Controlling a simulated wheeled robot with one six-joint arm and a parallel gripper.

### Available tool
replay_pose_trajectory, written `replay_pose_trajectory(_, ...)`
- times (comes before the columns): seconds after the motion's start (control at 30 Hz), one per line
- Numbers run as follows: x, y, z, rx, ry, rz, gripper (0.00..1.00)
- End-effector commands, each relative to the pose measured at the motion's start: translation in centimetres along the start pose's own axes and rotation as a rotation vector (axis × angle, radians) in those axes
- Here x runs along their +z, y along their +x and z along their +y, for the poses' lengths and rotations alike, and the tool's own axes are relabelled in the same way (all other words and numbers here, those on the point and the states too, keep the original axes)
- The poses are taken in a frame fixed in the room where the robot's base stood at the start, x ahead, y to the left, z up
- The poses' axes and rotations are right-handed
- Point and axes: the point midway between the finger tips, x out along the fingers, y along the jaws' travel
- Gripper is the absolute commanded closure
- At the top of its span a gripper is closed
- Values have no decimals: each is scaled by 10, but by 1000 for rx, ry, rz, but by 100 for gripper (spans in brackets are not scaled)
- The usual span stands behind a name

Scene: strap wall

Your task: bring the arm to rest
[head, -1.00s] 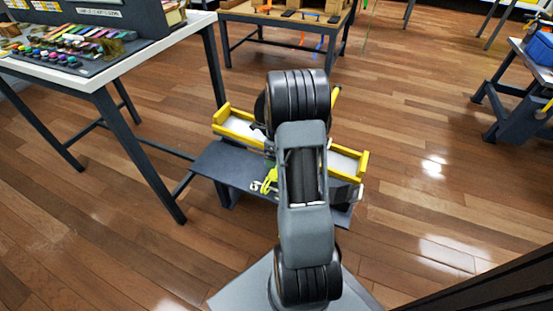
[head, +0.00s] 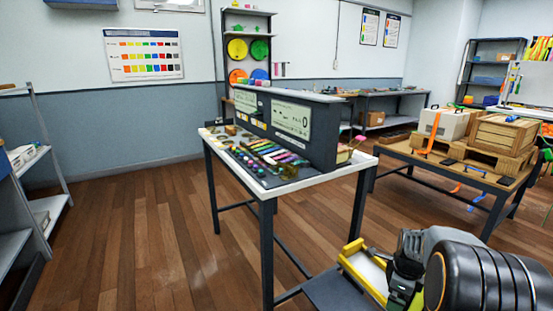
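My arm (head: 480,280) shows at the lower right in the head view, with a large black ribbed joint closest to the camera. A grey and black part with green on it (head: 405,275) stands just left of this joint; I cannot tell whether it belongs to my wrist. No fingertips of my gripper can be made out, so its opening and whether it holds anything are hidden. A yellow-edged tray with a white inside (head: 362,268) lies beside the arm, above a dark shelf (head: 335,292). The arm covers their right part.
A white-topped table (head: 212,143) with coloured pieces and a dark upright panel (head: 330,130) stands left of my arm. A bench (head: 395,150) with crates and straps stands behind at right. Grey shelving (head: 62,200) is at far left. The wooden floor (head: 150,235) between is clear.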

Motion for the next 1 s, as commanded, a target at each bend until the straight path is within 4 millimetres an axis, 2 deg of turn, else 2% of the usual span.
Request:
replay_pose_trajectory(0.03,15,-62,12,-27,-158,-7,0)
replay_pose_trajectory(0.1,31,-112,34,-57,-403,-10,0)
replay_pose_trajectory(0.2,49,-177,66,-102,-753,-8,0)
replay_pose_trajectory(0.3,62,-234,99,-148,-1094,2,0)
replay_pose_trajectory(0.4,69,-280,131,-191,-1407,20,0)
replay_pose_trajectory(0.5,72,-315,157,-231,-1675,44,0)
replay_pose_trajectory(0.6,73,-339,177,-265,-1890,68,0)
replay_pose_trajectory(0.7,73,-355,192,-291,-2048,90,0)
replay_pose_trajectory(0.83,72,-364,202,-310,-2171,109,0)
replay_pose_trajectory(1.0,72,-366,207,-318,-2224,118,0)
